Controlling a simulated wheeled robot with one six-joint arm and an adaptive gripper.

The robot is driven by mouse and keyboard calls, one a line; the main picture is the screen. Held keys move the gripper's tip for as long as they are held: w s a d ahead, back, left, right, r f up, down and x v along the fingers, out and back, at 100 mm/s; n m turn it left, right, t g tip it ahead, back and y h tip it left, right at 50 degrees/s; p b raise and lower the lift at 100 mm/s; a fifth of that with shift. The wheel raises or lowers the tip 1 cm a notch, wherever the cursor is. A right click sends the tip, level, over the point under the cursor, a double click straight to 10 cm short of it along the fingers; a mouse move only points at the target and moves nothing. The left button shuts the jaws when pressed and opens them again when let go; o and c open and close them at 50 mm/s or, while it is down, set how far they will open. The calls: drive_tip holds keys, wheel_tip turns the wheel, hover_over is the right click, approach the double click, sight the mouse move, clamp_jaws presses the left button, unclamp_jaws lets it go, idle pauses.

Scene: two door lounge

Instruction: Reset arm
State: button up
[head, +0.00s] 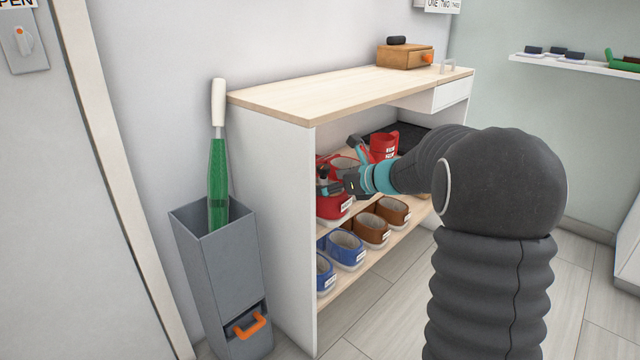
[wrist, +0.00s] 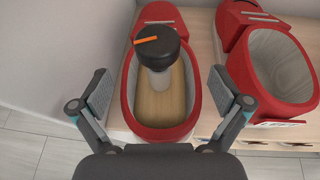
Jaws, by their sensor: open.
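My gripper (head: 343,182) is in front of the upper shelf of the wooden-topped unit, beside the red shoes. In the wrist view my gripper (wrist: 160,98) is open, its two fingers apart on either side of a red shoe (wrist: 192,116). A black knob-like object with an orange mark (wrist: 158,46) and a pale stem stands inside that shoe's opening. A second red shoe (wrist: 270,62) sits to the right. No object is between the finger pads that I can see clearly; the shoe lies beyond and below them.
The shelf unit (head: 275,105) encloses the gripper from above and at the left side. Blue shoes (head: 346,250) and brown shoes (head: 370,229) stand on the lower shelf. Floor (head: 375,325) in front is clear.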

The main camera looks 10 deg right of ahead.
drive_tip(key=v, duration=0.8)
drive_tip(key=s+a+f+n+g+h+p, duration=0.1)
drive_tip(key=s+f+n+g+h, duration=0.2)
drive_tip(key=s+n, duration=0.5)
drive_tip(key=s+f+n+g+h+p, duration=0.1)
drive_tip(key=s+f+n+g, duration=0.25)
drive_tip(key=s+n, duration=0.4)
drive_tip(key=s+a+r+n+h+p, duration=0.1)
drive_tip(key=s+r+n+p, duration=0.1)
drive_tip(key=s, duration=0.4)
drive_tip(key=s+a+r+n+t+h+p, duration=0.1)
drive_tip(key=s+a+r+n+h+p, duration=0.1)
drive_tip(key=s+r+n, duration=0.3)
drive_tip(key=s+a+r+n+t+h+p, duration=0.1)
drive_tip(key=s+r+n+p, duration=0.3)
drive_tip(key=s, duration=0.5)
drive_tip(key=shift+a+n+h, duration=0.3)
drive_tip(key=shift+n+h, duration=0.25)
drive_tip(key=shift+h, duration=0.05)
drive_tip(key=shift+s+r, duration=0.1)
drive_tip(key=shift+r, duration=0.05)
